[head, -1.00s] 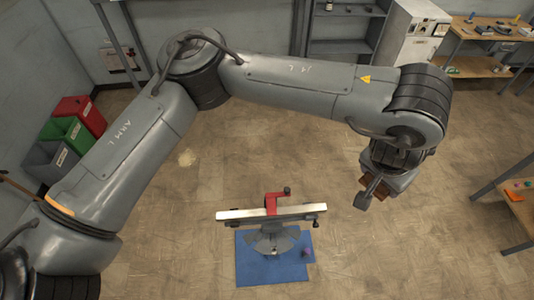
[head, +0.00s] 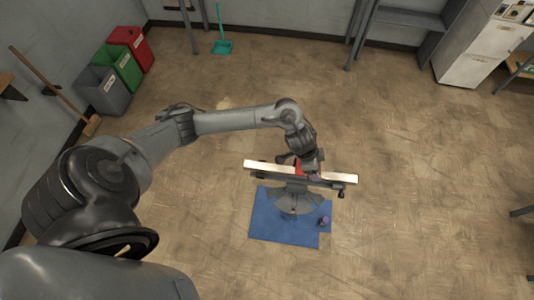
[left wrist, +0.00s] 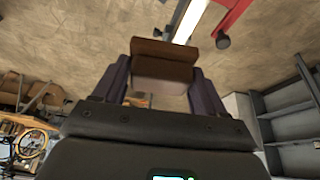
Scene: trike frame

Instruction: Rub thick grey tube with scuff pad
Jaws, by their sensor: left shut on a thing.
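A long straight bar, bright along its top and grey below, which seems to be the thick grey tube (head: 268,168), lies across a grey stand (head: 296,200). A red part (head: 299,167) sits at its middle. My left gripper (head: 311,172) is over the tube, just right of the red part. In the left wrist view, my left gripper (left wrist: 165,80) is shut on the brown scuff pad (left wrist: 163,68). The tube (left wrist: 190,20) and the red part (left wrist: 232,14) show beyond the pad. I cannot tell whether pad and tube touch. My right gripper is not in view.
The stand is on a blue mat (head: 270,228) with a small purple object (head: 323,221) at its right. Grey, green and red bins (head: 103,92), a broom (head: 62,98) and a teal dustpan (head: 222,46) stand along the walls. A white cabinet (head: 484,50) stands far right. The surrounding floor is clear.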

